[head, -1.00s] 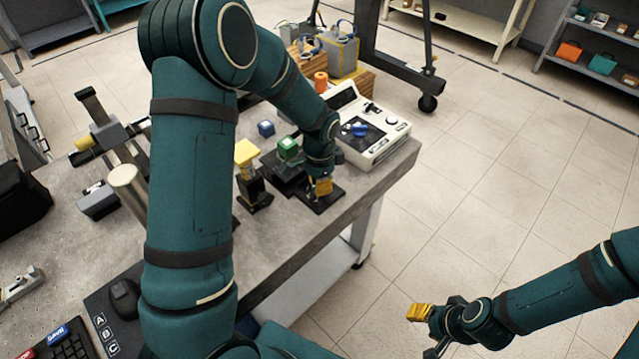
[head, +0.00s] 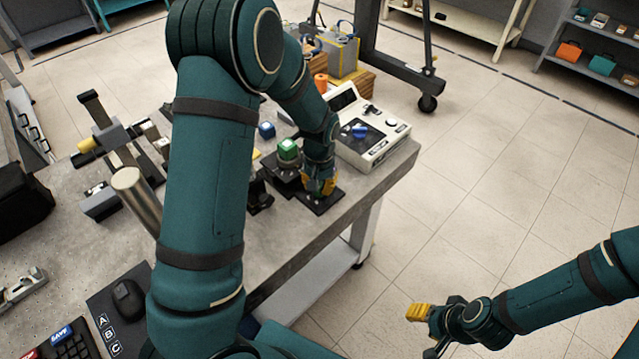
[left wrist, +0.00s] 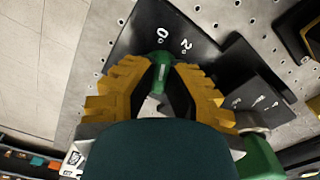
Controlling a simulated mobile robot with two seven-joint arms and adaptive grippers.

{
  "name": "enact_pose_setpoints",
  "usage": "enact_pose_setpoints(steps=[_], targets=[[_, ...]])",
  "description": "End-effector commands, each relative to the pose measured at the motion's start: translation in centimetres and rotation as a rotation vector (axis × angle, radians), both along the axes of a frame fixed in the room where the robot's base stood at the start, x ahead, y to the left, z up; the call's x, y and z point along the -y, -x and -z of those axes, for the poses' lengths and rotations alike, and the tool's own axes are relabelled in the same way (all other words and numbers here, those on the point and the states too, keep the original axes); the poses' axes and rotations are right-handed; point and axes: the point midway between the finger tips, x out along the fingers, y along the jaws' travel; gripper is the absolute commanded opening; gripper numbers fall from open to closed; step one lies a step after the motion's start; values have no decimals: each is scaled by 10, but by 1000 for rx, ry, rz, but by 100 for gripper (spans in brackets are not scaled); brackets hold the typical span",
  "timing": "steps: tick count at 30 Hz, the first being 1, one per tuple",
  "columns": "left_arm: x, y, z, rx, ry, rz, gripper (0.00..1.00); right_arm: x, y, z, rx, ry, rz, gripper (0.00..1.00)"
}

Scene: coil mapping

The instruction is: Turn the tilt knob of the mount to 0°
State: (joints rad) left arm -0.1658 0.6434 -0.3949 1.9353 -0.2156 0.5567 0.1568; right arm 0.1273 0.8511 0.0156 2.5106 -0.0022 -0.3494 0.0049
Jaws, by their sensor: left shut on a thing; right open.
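The tilt knob (left wrist: 162,66) is green with a white line along it, in the left wrist view. It stands by a black plate (left wrist: 150,30) that bears the marks "0°" and "2°". My left gripper (left wrist: 161,80) has its yellow fingers on both sides of the knob and is shut on it. In the head view my left gripper (head: 320,184) is low over the black mount (head: 318,203), which carries a green block (head: 288,149). The knob is hidden there. My right gripper (head: 428,330) is open and empty over the floor, right of the table.
A white instrument box (head: 372,140) with a blue knob stands close right of the left gripper. A metal post (head: 138,200) and a keyboard (head: 68,340) are at the left. My left arm hides part of the table (head: 290,245).

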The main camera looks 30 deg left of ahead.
Motion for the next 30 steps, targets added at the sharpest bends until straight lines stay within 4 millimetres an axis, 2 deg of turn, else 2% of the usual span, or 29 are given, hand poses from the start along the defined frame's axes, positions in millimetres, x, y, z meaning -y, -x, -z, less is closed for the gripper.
enact_pose_setpoints(steps=[10, 26, 27, 29, 30], targets=[[0, 2, 2, -7, 0, -141, 0, 0, 1, -4, -2, 0, -1, 47], [0, 2, 2, -7, 0, -166, 0, 0, 1, -4, -3, 0, -1, 47], [0, 2, 2, -8, 0, -166, 17, 0, 1, -4, -3, 0, -1, 47], [0, 2, 2, -7, 0, -166, 38, 0, 1, -4, -3, 0, -1, 47], [0, 2, 2, -7, 0, -166, 42, 0, 1, -4, -3, 0, -1, 47]])
